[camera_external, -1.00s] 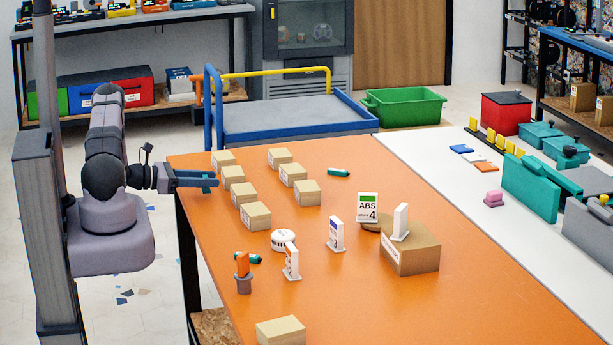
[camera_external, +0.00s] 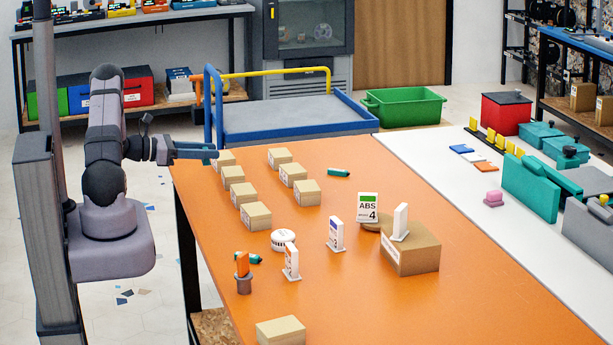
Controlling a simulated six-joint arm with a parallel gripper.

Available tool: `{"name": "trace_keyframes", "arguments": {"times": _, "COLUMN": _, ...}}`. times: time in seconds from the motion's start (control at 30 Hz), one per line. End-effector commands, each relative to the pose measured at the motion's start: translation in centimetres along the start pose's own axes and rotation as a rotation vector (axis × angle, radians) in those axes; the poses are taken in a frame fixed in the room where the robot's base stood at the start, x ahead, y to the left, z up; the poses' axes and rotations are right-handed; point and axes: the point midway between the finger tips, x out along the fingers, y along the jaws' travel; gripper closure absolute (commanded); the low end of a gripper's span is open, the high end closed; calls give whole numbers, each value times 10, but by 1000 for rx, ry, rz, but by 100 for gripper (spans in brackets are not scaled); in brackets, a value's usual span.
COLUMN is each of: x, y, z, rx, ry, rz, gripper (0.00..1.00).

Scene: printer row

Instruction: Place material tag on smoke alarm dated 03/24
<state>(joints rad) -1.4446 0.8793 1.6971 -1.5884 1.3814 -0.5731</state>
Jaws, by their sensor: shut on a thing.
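My gripper (camera_external: 212,154) is at the far left corner of the orange table, with its teal fingers in front of or beside the rearmost cardboard box. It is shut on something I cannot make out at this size. A tag reading "ABS 4" (camera_external: 368,206) stands near the table's middle. A round white device (camera_external: 283,240), possibly a smoke alarm, lies on the table. No 03/24 date is readable.
Several small cardboard boxes (camera_external: 257,216) stand in rows at the table's left. A large box (camera_external: 412,252) stands right of centre. Teal cylinders (camera_external: 339,172) and an orange item in a grey holder (camera_external: 243,272) also lie or stand there. The front right is clear.

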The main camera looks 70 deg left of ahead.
Motion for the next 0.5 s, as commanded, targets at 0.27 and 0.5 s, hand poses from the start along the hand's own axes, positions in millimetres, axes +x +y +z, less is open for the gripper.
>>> {"name": "trace_keyframes", "arguments": {"times": 0.27, "x": 50, "y": -37, "z": 20, "rx": 23, "ry": -1, "rz": -121, "gripper": 87}}
{"name": "trace_keyframes", "arguments": {"times": 0.5, "x": 116, "y": -114, "z": 61, "rx": 51, "ry": -1, "rz": -315, "gripper": 87}}
